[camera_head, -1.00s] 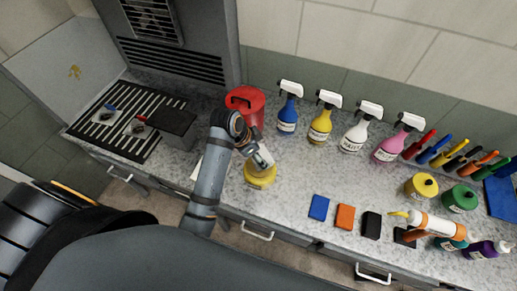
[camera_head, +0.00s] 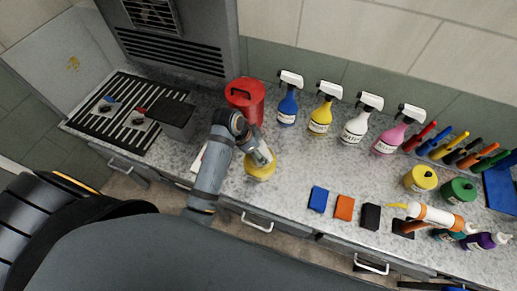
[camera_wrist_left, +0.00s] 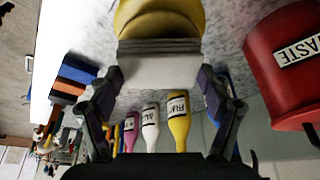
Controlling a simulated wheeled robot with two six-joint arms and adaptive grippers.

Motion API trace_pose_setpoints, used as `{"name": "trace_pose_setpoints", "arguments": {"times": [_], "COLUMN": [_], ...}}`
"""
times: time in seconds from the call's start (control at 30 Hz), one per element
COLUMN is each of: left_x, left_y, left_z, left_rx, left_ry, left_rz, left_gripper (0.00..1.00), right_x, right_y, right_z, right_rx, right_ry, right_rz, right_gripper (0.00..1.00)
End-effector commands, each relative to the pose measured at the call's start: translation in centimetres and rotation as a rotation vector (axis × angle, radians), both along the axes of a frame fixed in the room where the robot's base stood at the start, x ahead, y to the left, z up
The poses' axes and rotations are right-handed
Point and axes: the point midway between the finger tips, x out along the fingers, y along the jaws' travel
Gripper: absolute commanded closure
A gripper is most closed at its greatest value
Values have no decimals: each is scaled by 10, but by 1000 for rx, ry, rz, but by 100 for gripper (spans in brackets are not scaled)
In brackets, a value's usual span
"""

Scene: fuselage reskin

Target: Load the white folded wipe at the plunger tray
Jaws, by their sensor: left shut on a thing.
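The yellow plunger tray (camera_head: 259,171) stands on the counter, a low round can partly hidden by my left gripper in the head view. It also shows at the top of the left wrist view (camera_wrist_left: 160,18). My left gripper (camera_head: 263,157) is right over it, fingers pointing at its top. In the left wrist view, the gripper (camera_wrist_left: 160,85) is shut on the white folded wipe (camera_wrist_left: 160,72), a pale block spanning the fingers. The wipe's far end is at the yellow tray; I cannot tell whether they touch. My right gripper is not in view.
A red waste can (camera_head: 244,98) stands close behind the tray. Spray bottles (camera_head: 320,115) line the wall side. Coloured blocks (camera_head: 344,207) lie to the right. A white sheet or stack (camera_head: 197,158) is partly hidden by my left arm. Counter between tray and blocks is clear.

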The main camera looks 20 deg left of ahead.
Motion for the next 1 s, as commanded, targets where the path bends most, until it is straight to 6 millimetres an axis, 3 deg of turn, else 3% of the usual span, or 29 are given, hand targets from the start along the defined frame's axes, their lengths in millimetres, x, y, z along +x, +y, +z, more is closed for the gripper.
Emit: {"name": "trace_pose_setpoints", "arguments": {"times": [0.4,1.0], "left_x": [0,0], "left_y": [0,0], "left_z": [-4,-11], "left_rx": [0,0], "left_ry": [0,0], "left_rz": [0,0], "left_gripper": [47,47], "right_x": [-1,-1], "right_y": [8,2], "right_z": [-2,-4], "right_rx": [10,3], "right_ry": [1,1], "right_rz": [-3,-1], "right_gripper": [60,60]}}
